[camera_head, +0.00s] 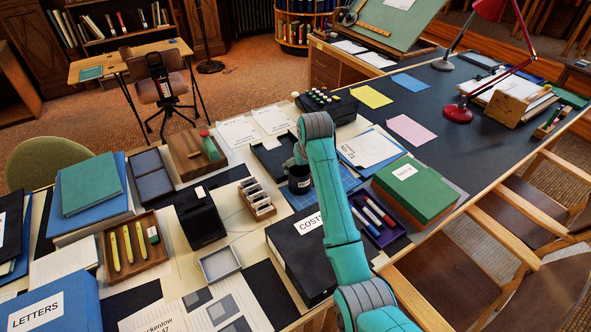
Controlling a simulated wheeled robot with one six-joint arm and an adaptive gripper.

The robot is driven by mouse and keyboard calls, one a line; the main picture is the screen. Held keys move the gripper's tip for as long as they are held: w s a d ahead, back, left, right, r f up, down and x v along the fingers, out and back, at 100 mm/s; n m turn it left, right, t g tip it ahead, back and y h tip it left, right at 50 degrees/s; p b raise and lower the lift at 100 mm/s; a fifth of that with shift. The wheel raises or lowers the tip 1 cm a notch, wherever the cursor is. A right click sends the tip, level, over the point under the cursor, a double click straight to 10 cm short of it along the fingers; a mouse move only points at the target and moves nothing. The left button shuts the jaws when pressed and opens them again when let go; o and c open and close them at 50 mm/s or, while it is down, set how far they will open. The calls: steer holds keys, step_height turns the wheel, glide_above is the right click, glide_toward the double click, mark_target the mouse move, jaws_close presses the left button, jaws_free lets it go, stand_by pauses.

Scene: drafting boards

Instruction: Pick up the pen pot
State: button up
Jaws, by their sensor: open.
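The pen pot (299,183) appears to be a small dark cup with a pale mark on its side. It stands on the desk near the middle of the view, on or beside a blue sheet. My gripper (297,164) is open and points down just above or at the top of this cup. My teal arm hides part of the gripper and the area to its right. I cannot tell whether the fingers touch the cup, and no pens show in it.
A black box file (302,255) lies in front, and a purple tray of markers (377,221) and a green box (414,190) stand to the right. A stamp rack (257,199) and a wooden tray (193,153) are left. A red lamp (457,112) stands far right.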

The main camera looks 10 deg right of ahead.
mark_target(300, 179)
steer(key=x, duration=0.4)
steer(key=shift+w+f, duration=0.1)
steer(key=shift+w, duration=0.2)
steer(key=shift+x, duration=3.25)
steer(key=c, duration=1.1)
